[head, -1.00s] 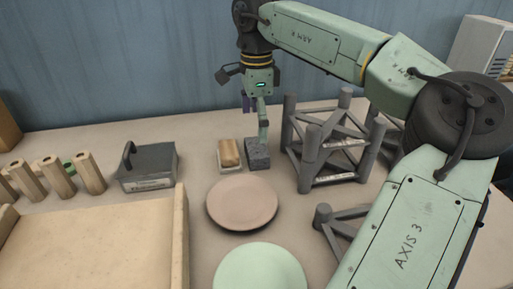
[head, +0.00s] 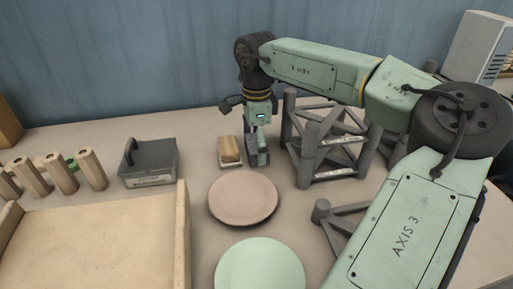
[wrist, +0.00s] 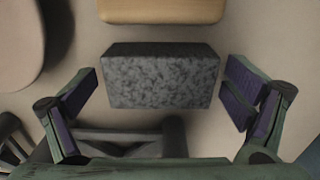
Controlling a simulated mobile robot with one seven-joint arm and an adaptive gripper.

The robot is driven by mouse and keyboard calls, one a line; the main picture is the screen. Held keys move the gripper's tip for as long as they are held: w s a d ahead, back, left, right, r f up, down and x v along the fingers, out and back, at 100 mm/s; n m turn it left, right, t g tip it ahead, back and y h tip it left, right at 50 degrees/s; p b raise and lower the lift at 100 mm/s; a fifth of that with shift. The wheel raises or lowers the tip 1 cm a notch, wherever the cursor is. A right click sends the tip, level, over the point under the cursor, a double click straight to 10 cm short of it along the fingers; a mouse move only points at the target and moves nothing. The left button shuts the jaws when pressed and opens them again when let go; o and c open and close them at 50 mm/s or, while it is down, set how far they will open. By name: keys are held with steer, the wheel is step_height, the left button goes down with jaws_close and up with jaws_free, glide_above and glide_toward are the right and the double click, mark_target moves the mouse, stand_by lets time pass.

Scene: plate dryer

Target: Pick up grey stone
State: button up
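The grey stone (wrist: 163,76) is a speckled dark grey block. In the wrist view it lies between the two fingers of my gripper (wrist: 160,98), with a gap on each side. The fingers are spread wide with purple pads, and they hold nothing. In the head view my gripper (head: 258,150) is low over the stone, which is mostly hidden behind it.
A wooden block on a pale base (head: 230,152) stands close to the left of the stone. A grey pipe rack (head: 308,155) stands close to the right. A pink plate (head: 243,201) and a green plate (head: 260,268) lie in front. A dark grey box (head: 150,163) is farther left.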

steer(key=c, duration=1.3)
steer(key=shift+r, duration=0.15)
step_height(320, 180, up, 10)
steer(key=shift+f+b, duration=0.1)
steer(key=shift+b, duration=0.4)
steer(key=o, duration=0.8)
steer(key=c, duration=0.5)
steer(key=shift+f, duration=0.1)
